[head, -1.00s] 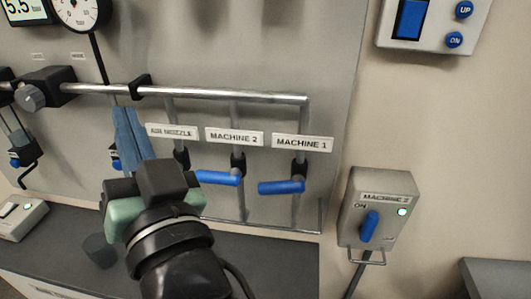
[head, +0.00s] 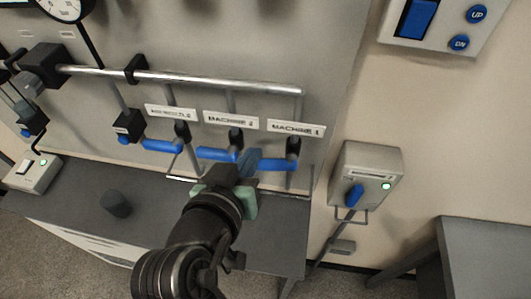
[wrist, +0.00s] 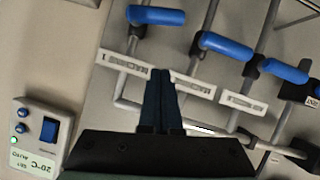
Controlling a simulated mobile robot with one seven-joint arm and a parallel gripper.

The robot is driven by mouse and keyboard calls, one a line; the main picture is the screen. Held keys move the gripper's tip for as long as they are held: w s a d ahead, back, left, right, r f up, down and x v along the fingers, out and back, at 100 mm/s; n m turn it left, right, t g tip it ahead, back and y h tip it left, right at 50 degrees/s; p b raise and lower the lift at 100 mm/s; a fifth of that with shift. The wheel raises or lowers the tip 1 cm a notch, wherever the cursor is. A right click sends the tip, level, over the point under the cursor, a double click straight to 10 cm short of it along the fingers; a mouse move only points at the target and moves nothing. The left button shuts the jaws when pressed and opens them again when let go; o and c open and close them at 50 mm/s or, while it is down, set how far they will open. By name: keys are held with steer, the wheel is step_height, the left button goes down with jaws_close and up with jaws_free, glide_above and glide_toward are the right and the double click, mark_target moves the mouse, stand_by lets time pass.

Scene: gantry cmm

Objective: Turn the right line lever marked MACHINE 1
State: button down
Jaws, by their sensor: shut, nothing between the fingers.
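The MACHINE 1 lever (head: 277,164) is the rightmost of three blue-handled levers in the head view. Its handle lies roughly level, pointing left from its black valve body, under a white MACHINE 1 label (head: 296,128). In the wrist view, which is turned over, the MACHINE 1 lever (wrist: 157,16) is at the top, beyond my fingertips. My gripper (head: 251,158) has its blue fingers together and empty. In the head view they overlap the free left end of the handle. The wrist view shows the fingertips (wrist: 160,72) between the MACHINE 1 and MACHINE 2 labels, with a visible gap to the handle.
The MACHINE 2 lever (head: 216,154) is close to the left of my fingers, and the air nozzle lever (head: 162,146) is farther left. A horizontal pipe (head: 190,79) runs above the labels. A switch box (head: 365,178) is to the right. A dark counter (head: 80,195) is below.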

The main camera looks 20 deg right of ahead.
mark_target(261, 164)
steer(key=p+x, duration=0.1)
steer(key=x, duration=0.4)
steer(key=shift+w+d, duration=0.25)
steer(key=shift+d, duration=0.05)
steer(key=shift+s+f+p, duration=0.15)
steer(key=shift+s+f, duration=0.1)
steer(key=shift+f, duration=0.4)
steer(key=shift+s+f+p, duration=0.15)
steer(key=shift+s+f, duration=0.05)
steer(key=shift+f, duration=0.45)
steer(key=shift+s+f+p, duration=0.15)
steer(key=shift+s+f, duration=0.1)
steer(key=shift+f, duration=0.4)
